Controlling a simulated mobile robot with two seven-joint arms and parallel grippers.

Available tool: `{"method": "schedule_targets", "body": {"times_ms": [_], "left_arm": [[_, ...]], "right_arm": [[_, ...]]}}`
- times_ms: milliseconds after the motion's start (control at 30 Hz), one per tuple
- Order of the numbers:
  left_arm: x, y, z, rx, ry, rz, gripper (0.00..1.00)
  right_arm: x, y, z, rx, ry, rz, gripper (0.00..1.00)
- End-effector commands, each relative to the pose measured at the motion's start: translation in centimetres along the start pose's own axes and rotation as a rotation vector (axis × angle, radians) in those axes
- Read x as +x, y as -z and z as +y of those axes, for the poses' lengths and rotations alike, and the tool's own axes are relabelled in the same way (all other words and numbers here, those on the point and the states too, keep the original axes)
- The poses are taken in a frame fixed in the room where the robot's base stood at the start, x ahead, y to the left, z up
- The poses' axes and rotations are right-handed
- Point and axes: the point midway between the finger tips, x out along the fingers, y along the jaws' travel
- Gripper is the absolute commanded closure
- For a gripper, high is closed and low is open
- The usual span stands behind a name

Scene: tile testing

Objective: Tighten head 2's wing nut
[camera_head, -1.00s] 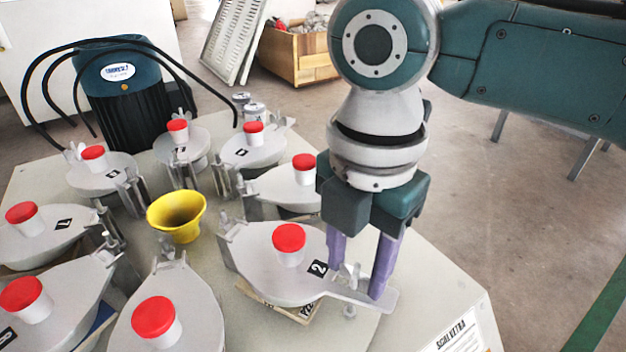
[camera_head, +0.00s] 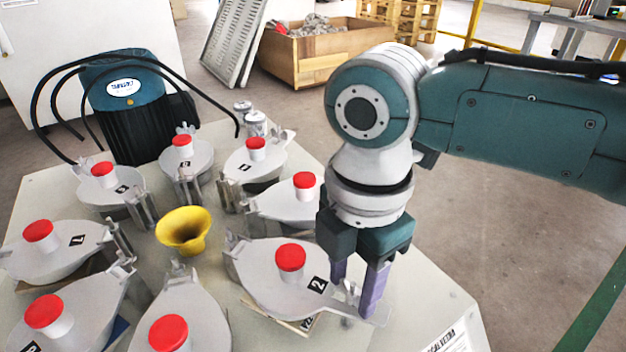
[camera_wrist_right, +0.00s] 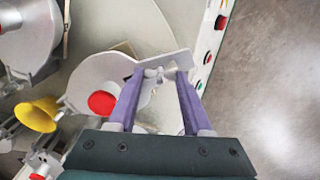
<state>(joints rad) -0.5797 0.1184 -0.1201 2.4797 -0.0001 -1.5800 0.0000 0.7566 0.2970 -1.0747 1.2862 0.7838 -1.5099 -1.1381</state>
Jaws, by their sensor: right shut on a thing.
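Head 2 (camera_head: 262,281) is a grey rounded plate with a red-capped white cup (camera_head: 291,263) and a black "2" label (camera_head: 318,285). It also shows in the wrist view (camera_wrist_right: 83,78). Its wing nut (camera_wrist_right: 155,74) is small and grey, near the outer end of the plate, partly hidden by the fingers in the head view. My right gripper (camera_head: 358,299) points down over that end, its two purple fingers on either side of the wing nut, shut on it. The fingers also show in the wrist view (camera_wrist_right: 161,75). My left gripper is not in view.
Several similar heads with red-capped cups ring a yellow funnel (camera_head: 183,231) on the pale table (camera_head: 262,334). A dark unit with black hoses (camera_head: 123,88) stands behind. Cans (camera_head: 255,123) stand at the back. A control panel with buttons (camera_wrist_right: 215,40) lies beyond head 2's outer end.

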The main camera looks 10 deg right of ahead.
Motion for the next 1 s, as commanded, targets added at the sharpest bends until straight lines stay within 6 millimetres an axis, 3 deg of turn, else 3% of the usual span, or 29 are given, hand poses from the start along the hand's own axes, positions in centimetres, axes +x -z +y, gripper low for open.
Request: {"method": "schedule_targets", "body": {"times_ms": [33, 300, 1000], "left_arm": [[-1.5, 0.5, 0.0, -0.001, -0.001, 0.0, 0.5], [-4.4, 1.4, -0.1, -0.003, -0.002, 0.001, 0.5], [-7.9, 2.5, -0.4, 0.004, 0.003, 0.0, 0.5]], "right_arm": [[-0.7, 0.1, -0.1, 0.042, 0.004, 0.002, 1.0], [-0.5, 0.1, -0.1, 0.298, 0.004, 0.002, 1.0], [-0.1, 0.1, 0.0, 0.914, 0.004, 0.003, 1.0]]}}
